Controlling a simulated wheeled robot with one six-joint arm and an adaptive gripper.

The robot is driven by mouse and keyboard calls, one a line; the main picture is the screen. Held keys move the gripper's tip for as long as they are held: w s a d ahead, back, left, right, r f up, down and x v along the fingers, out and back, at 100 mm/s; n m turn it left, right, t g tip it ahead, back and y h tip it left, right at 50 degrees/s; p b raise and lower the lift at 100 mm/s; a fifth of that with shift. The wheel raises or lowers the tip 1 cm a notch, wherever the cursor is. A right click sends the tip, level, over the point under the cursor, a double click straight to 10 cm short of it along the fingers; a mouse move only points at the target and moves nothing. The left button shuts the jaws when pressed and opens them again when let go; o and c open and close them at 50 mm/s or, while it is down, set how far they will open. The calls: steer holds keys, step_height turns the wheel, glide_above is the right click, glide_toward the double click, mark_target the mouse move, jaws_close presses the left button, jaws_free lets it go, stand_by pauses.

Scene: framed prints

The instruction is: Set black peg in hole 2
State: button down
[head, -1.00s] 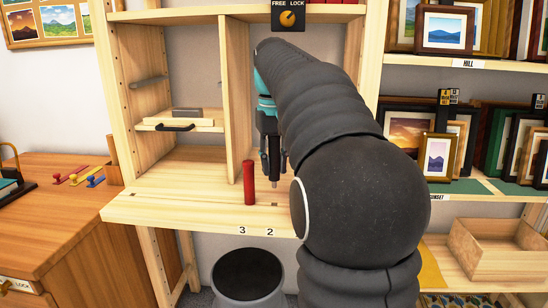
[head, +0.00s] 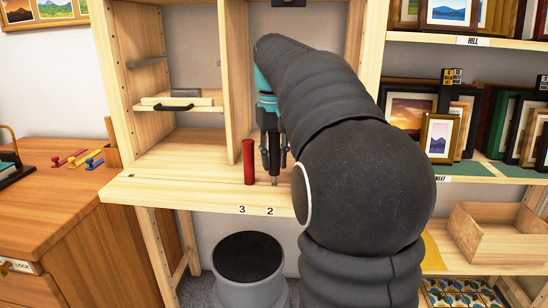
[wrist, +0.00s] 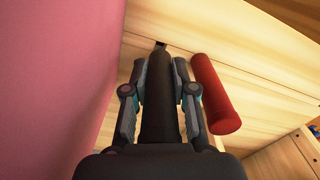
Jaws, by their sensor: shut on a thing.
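The black peg (head: 274,160) is upright in my gripper (head: 273,152), which is shut on its upper part. The peg's narrow pale tip is at the board (head: 170,193), above the label 2 (head: 270,211). In the wrist view, the black peg (wrist: 158,95) lies between the fingers (wrist: 159,100). A small dark hole (wrist: 160,45) shows just past its end. I cannot tell whether the tip is inside the hole. A red peg (head: 249,162) stands upright at the label 3 (head: 242,210), close to the left of the black peg and apart from it.
An upright wooden divider (head: 238,80) rises behind the pegs. A small shelf with a black handle (head: 175,107) is at the left. A grey bin (head: 248,285) stands below the board. Framed prints (head: 438,140) fill shelves at the right.

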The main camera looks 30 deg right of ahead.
mark_target(274, 136)
steer(key=shift+f+b, duration=0.6)
steer(key=shift+f, duration=0.55)
steer(key=c, duration=0.9)
jaws_free()
steer(key=shift+o, duration=0.2)
steer(key=shift+r, duration=3.75)
